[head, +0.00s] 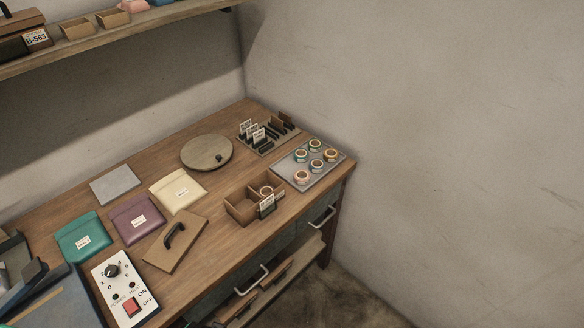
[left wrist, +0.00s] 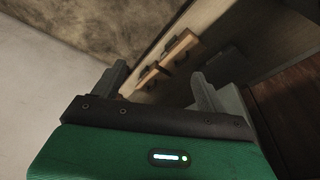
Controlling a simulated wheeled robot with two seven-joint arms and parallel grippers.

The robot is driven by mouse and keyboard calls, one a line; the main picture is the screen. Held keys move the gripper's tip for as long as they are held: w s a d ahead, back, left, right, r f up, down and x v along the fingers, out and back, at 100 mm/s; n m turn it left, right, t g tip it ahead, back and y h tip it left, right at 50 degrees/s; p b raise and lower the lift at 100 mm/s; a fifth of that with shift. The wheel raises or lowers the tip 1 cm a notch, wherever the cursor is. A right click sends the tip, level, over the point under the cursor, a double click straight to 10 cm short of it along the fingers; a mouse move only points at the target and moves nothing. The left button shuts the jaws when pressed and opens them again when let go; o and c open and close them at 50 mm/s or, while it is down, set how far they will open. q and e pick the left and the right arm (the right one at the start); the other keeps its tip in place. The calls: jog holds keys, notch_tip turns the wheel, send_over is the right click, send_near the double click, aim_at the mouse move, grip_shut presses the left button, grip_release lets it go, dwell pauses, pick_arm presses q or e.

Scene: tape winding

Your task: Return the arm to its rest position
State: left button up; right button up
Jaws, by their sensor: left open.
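My left gripper (left wrist: 157,73) shows in the left wrist view with its two grey fingers apart and nothing between them. My right gripper is in no view.
The wooden workbench (head: 205,265) holds a round board (head: 207,152), a tray (head: 335,170) of tape rolls, a divided wooden box (head: 241,210), several pouches (head: 178,191) and a switch panel (head: 125,290). A shelf (head: 130,33) hangs above. Walls stand behind and right.

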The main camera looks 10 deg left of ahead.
pick_arm(q)
jog(key=s+f, duration=0.4)
jog(key=f, duration=0.8)
jog(key=s+a+f+g, duration=0.1)
jog(key=s+a+f, duration=0.1)
jog(key=s+f, duration=0.6)
jog(key=s+a+f, duration=0.1)
jog(key=s+f, duration=0.8)
jog(key=shift+s+a+g, duration=0.35)
jog(key=shift+a+g, duration=0.05)
